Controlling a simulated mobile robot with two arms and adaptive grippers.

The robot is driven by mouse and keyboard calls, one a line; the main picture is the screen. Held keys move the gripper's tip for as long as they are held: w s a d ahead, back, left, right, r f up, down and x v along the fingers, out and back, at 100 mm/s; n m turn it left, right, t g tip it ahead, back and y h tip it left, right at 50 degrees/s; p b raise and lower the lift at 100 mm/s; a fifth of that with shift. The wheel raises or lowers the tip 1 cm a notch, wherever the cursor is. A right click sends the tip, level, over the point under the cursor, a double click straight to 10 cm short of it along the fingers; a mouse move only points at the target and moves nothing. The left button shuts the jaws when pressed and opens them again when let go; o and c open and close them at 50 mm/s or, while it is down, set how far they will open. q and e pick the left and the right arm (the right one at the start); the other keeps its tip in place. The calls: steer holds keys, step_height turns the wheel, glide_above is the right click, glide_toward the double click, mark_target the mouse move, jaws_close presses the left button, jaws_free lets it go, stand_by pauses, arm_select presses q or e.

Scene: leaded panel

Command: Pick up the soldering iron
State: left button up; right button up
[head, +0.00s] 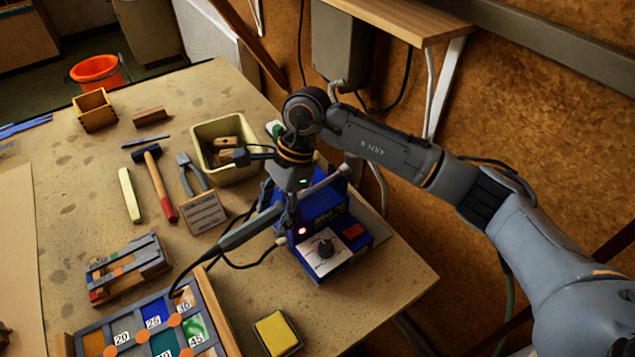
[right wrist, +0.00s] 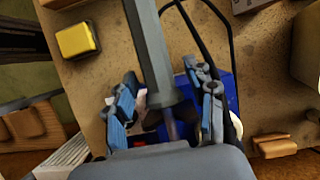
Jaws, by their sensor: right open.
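The soldering iron (head: 250,229) has a dark grey handle that slants out to the left from the blue soldering station (head: 318,266). Its far end is hidden behind my gripper in the head view. My right gripper (head: 284,214) is open over the station end of the handle. In the right wrist view the handle (right wrist: 150,50) runs between the two spread fingers (right wrist: 162,78), with a gap seen on each side. A thicker collar and a thin shaft below it lie near the palm. My left gripper is not in view.
A yellow sponge (head: 276,333) lies at the table's front. The leaded panel (head: 150,332) is at lower left. Black cables loop beside the iron. The table is clear right of the sponge.

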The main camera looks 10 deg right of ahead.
steer(key=shift+f, duration=0.1)
jaws_close()
stand_by(0.5)
